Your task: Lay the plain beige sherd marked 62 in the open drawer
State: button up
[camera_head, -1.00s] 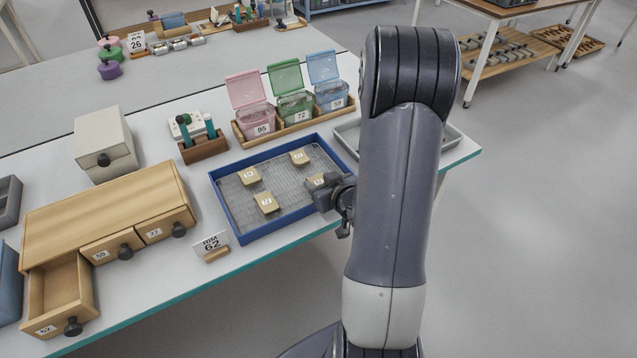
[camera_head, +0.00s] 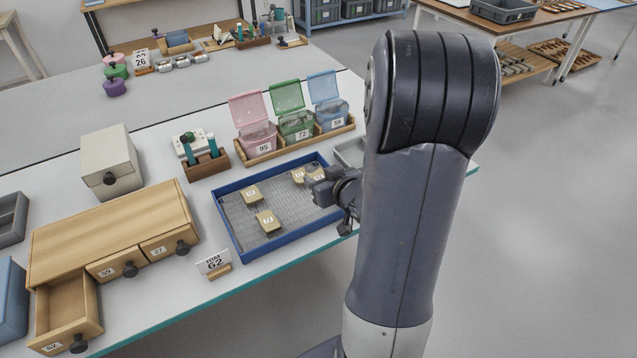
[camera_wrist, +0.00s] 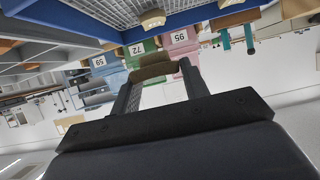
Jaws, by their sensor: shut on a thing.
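My gripper (camera_head: 316,177) is at the right part of the blue-rimmed tray (camera_head: 283,240). In the wrist view, the gripper (camera_wrist: 152,76) is shut on a beige sherd (camera_wrist: 151,69), held across its fingertips. That sherd also shows at the gripper in the head view (camera_head: 319,173); its number cannot be read. It appears raised above the tray floor. The open wooden drawer (camera_head: 66,306) is at the lower left of the cabinet, its front label seeming to read 62. The drawer looks empty.
Other beige sherds (camera_head: 267,220) lie in the tray. Two shut drawers sit beside the open one. Lidded pink, green and blue boxes (camera_head: 297,123) stand behind the tray.

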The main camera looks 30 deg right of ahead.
jog(key=shift+r, duration=0.75)
jog(key=shift+w+a, duration=0.2)
jog(key=shift+a, duration=0.05)
jog(key=w+a+f+p, duration=0.1)
jog(key=w+a+p, duration=0.1)
jog(key=a, duration=0.4)
jog(key=w+a+f+p, duration=0.1)
jog(key=w+a+p, duration=0.1)
jog(key=a+p, duration=0.2)
jog(key=a, duration=0.3)
jog(key=shift+w+f, duration=0.25)
jog(key=shift+f, duration=0.05)
